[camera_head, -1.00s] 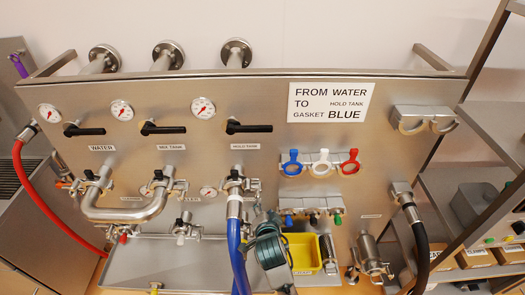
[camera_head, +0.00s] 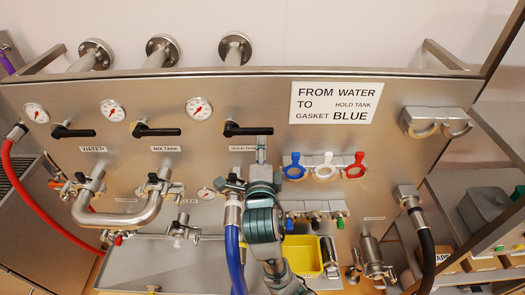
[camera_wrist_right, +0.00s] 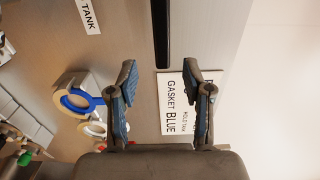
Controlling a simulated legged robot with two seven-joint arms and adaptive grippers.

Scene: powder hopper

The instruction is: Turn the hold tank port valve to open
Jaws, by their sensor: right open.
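The black lever (camera_head: 248,130) above the HOLD TANK label (camera_head: 242,148) lies level on the steel panel. It also shows in the right wrist view (camera_wrist_right: 162,35), where its end lies in line with the gap between my fingers. My right gripper (camera_head: 262,145) is open and empty, just below the lever's right part, and its fingers (camera_wrist_right: 160,70) are spread in the wrist view. Below, the hold tank port (camera_head: 233,198) has a blue hose attached and a small valve, partly hidden by my right arm. My left gripper is not in view.
Similar black levers sit at WATER (camera_head: 73,132) and MIX TANK (camera_head: 157,132). Blue (camera_head: 294,166), white and red ring gaskets hang right of my arm. A yellow bin (camera_head: 303,254) stands below. A sign (camera_head: 335,103) is at upper right.

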